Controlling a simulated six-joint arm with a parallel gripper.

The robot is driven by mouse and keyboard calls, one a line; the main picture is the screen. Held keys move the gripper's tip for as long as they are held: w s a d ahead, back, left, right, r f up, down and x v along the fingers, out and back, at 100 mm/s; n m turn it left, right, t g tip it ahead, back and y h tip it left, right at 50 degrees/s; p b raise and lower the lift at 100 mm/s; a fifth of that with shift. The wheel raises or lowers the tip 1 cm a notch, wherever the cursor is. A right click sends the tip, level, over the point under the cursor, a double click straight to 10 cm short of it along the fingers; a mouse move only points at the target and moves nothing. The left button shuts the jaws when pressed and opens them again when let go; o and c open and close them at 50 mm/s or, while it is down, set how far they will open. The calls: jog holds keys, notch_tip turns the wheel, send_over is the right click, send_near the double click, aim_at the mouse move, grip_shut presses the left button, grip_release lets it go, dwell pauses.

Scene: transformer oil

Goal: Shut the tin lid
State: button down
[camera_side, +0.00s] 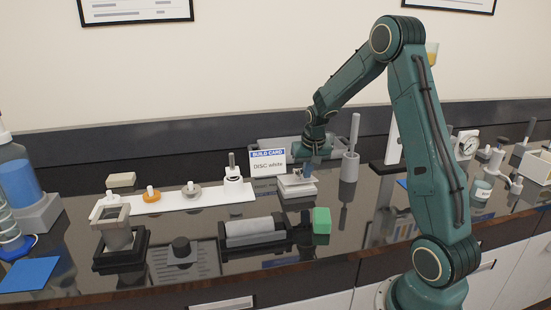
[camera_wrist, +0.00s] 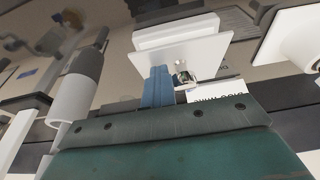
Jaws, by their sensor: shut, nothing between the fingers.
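The tin (camera_side: 298,189) is a small pale box on the dark bench, below my gripper (camera_side: 308,170) in the side view. Its lid (camera_side: 291,180) shows as a pale flat plate over the box. In the wrist view the lid (camera_wrist: 185,50) is a broad, tilted white plate, with a white block-like part of the tin (camera_wrist: 176,31) beyond it. My gripper (camera_wrist: 158,88) has its blue fingers together and empty, overlapping the plate's near edge. I cannot tell whether they touch it. How far the lid stands open is unclear.
A build card (camera_side: 267,162) reading "DISC: white" stands left of the tin. A grey cylinder with a rod (camera_side: 349,167) stands close on the right. A white rack (camera_side: 170,200) with several small parts lies left. A green block (camera_side: 321,220) is in front.

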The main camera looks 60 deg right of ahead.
jog(key=shift+w, duration=0.1)
jog(key=shift+v, duration=3.2)
jog(key=shift+r, duration=0.35)
jog(key=v, duration=1.3)
jog(key=shift+r, duration=0.4)
